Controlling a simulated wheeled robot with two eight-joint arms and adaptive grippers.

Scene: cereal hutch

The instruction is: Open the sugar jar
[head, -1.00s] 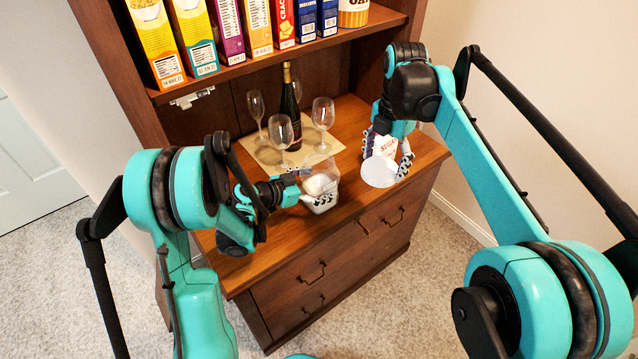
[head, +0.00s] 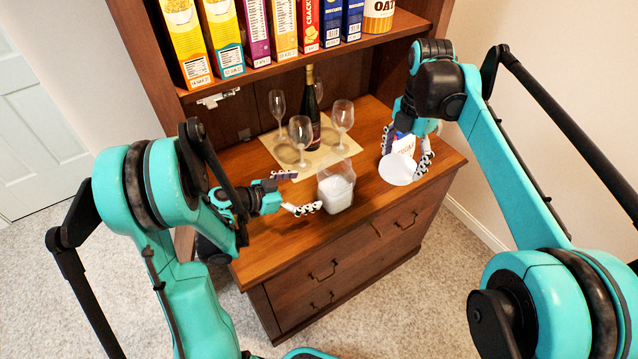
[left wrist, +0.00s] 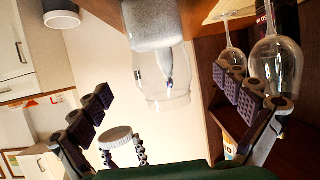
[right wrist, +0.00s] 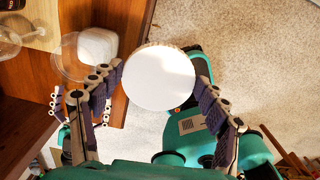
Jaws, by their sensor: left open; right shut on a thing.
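The sugar jar (head: 337,192) is a clear container of white sugar, upright and open-topped on the wooden counter. My left gripper (head: 297,192) is open just left of it, apart from it. In the left wrist view the jar (left wrist: 152,25) appears upside down beyond the spread fingers. My right gripper (head: 407,152) is shut on the round white lid (head: 396,170), right of the jar and away from it. The right wrist view shows the lid (right wrist: 160,78) between the fingers.
Several wine glasses (head: 301,135) and a dark bottle (head: 312,115) stand on a tan mat (head: 290,158) behind the jar. Cereal boxes (head: 222,40) fill the shelf (head: 290,68) above. Bare counter (head: 285,235) lies in front of my left gripper.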

